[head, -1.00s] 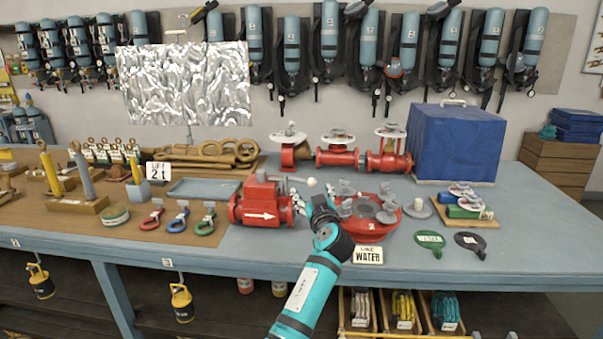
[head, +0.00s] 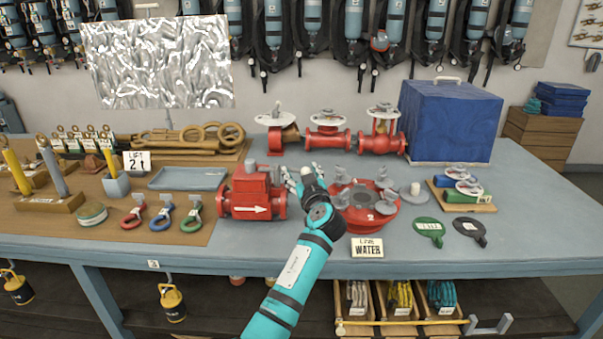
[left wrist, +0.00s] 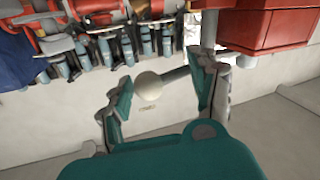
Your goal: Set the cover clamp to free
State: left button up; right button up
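A red valve body (head: 252,194) with a white arrow stands on the bench in the head view; its red box part (left wrist: 265,25) shows at the top right of the left wrist view. A grey rod (left wrist: 178,74) ending in a pale ball knob (left wrist: 149,87) extends from beside it. I take this lever to be the cover clamp; no marking on it is readable. My left gripper (head: 303,176) is right of the valve body. In the left wrist view the gripper (left wrist: 160,96) is open, with the knob between its fingers and gaps on both sides. My right gripper is not in view.
A round red flange (head: 370,208) with several grey wing fittings stands close right of my left gripper. Red valves (head: 328,140) stand behind. A blue box (head: 450,120) is at the back right. A "LIVE WATER" sign (head: 367,248) stands in front of the flange.

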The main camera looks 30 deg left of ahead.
pick_arm(q)
jog(key=shift+r, duration=0.2)
grip_shut()
jog(key=shift+s+r, duration=0.1)
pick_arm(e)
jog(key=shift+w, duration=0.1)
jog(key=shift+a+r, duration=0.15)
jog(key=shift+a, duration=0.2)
